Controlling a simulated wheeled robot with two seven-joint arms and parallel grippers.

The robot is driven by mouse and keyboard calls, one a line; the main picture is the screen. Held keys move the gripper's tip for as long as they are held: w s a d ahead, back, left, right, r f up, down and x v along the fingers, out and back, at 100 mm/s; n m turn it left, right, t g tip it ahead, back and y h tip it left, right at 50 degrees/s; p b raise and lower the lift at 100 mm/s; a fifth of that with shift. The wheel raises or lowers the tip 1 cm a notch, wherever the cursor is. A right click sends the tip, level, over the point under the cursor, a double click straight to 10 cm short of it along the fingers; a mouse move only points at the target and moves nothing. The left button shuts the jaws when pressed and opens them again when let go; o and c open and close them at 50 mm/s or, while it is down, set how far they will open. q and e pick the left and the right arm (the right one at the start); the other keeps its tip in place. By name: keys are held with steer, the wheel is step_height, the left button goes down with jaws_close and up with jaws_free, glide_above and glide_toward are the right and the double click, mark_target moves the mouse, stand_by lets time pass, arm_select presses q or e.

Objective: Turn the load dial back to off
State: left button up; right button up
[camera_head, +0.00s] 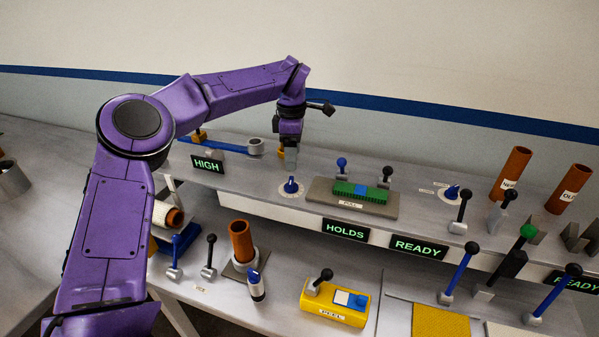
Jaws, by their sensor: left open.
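Two blue dials on round white scale plates are on the raised shelf. One blue dial (291,187) is near the shelf's front edge, left of the grey block. The other blue dial (452,192) is further right, with small labels beside it too small to read. I cannot tell from lettering which is the load dial. My left gripper (289,160) points down just above and behind the left dial, apart from it. It is open, and nothing shows between its fingers. My right gripper is out of view.
A HIGH display (206,165) and a blue wrench-like bar (225,145) are left of the dial. A grey block (352,204) with a green piece and two levers stands right. Brown tubes (512,172) stand far right. The lower bench holds levers, a yellow box (335,303) and a bottle (256,286).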

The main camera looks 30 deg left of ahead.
mark_target(292, 178)
arm_select(q)
steer(key=f, duration=0.1)
steer(key=s+f, duration=0.1)
steer(key=f, duration=0.1)
steer(key=s+f+p, duration=0.1)
steer(key=shift+s+a+f, duration=0.2)
steer(key=shift+s+f, duration=0.05)
steer(key=w+f, duration=0.1)
steer(key=f, duration=0.1)
steer(key=shift+w+d+f, duration=0.1)
steer(key=shift+w+f, duration=0.55)
steer(key=shift+s+r, duration=0.2)
steer(key=shift+s, duration=0.15)
steer(key=shift+s+r, duration=0.1)
steer(key=shift+s, duration=0.15)
steer(key=c, duration=0.4)
steer(key=shift+w, duration=0.1)
steer(key=c, duration=0.7)
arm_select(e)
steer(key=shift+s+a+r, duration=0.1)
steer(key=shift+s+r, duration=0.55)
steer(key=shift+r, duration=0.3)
